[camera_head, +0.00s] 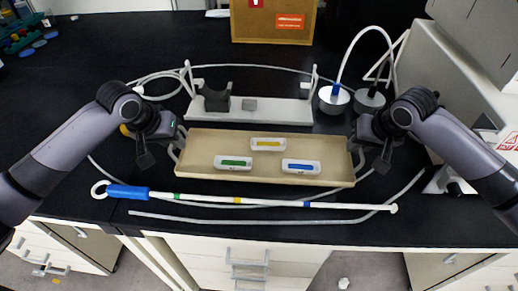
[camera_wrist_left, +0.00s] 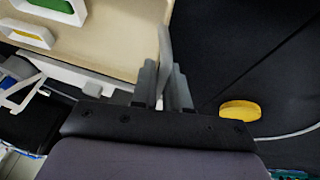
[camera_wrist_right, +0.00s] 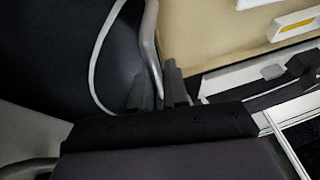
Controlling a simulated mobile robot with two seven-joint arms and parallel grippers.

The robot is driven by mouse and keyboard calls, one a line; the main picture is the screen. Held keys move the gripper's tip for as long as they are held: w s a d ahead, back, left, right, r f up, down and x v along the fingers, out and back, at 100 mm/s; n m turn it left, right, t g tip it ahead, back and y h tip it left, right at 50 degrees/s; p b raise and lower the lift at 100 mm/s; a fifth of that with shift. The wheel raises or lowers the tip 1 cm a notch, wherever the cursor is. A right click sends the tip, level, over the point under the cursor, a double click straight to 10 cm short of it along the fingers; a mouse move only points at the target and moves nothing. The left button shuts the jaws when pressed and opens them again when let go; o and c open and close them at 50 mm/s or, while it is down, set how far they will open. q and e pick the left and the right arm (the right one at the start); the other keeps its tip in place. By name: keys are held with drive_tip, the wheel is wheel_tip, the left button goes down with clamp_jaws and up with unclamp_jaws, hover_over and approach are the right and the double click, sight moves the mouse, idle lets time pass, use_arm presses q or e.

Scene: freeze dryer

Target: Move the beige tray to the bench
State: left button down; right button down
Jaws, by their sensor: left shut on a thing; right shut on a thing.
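The beige tray (camera_head: 205,146) is in the middle of the head view, over the black bench (camera_head: 75,85), and looks about level. It carries three white-framed pieces with yellow (camera_head: 268,144), green (camera_head: 233,162) and blue (camera_head: 301,166) centres. My left gripper (camera_head: 176,142) is shut on the grey handle at the tray's left end; the handle also shows between the fingers in the left wrist view (camera_wrist_left: 165,60). My right gripper (camera_head: 358,146) is shut on the right-end handle, seen in the right wrist view (camera_wrist_right: 150,45). I cannot tell whether the tray's underside touches the bench.
A blue-handled white rod (camera_head: 240,200) lies in front of the tray near the bench edge. A grey rack (camera_head: 250,108) stands close behind it. Two white round-topped pieces with hoses (camera_head: 334,97) are behind right. A grey machine (camera_head: 465,85) stands at right. The left bench is mostly clear.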

use_arm(q)
drive_tip(key=shift+a+f+b, duration=0.1)
drive_tip(key=shift+f+b, duration=0.3)
drive_tip(key=shift+f, duration=0.1)
use_arm(e)
drive_tip(key=shift+f, duration=0.5)
use_arm(q)
drive_tip(key=c, duration=1.1)
unclamp_jaws()
use_arm(e)
drive_tip(key=c, duration=1.1)
unclamp_jaws()
use_arm(q)
drive_tip(key=shift+r, duration=0.1)
use_arm(e)
drive_tip(key=shift+r, duration=0.15)
use_arm(q)
drive_tip(key=v, duration=1.2)
use_arm(e)
drive_tip(key=v, duration=1.2)
drive_tip(key=shift+s, duration=0.1)
